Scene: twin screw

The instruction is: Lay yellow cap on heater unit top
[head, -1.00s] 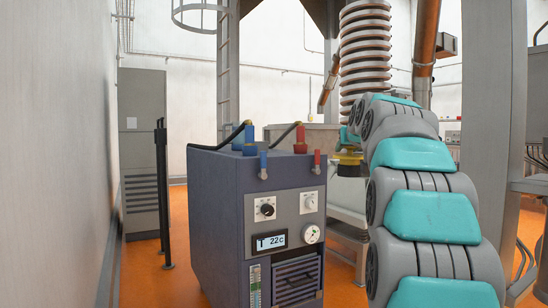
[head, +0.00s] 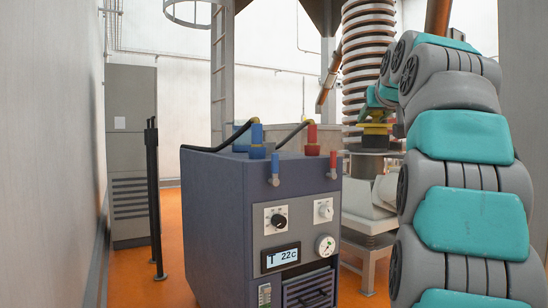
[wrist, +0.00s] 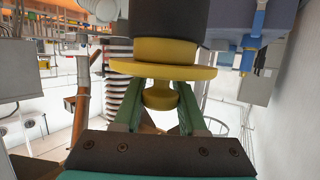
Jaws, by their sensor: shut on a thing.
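The yellow cap (wrist: 165,70) is a flanged yellow piece with a knob and a dark cylindrical part at its far end. My gripper (wrist: 160,98), with green fingers, is shut on its knob. In the head view the cap (head: 376,130) hangs in the air right of the heater unit, under my gripper (head: 378,112). The heater unit (head: 225,230) is a dark blue-grey box with a grey control panel and a display reading 22c. Its flat top (head: 225,163) is visible and apart from the cap.
Blue (head: 256,140) and red (head: 312,140) fittings with black hoses stand along the heater's top. Small blue and red valves sit at its front edge. Black posts (head: 154,200) and a grey cabinet (head: 131,150) stand left. Orange floor (head: 175,260) is free between.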

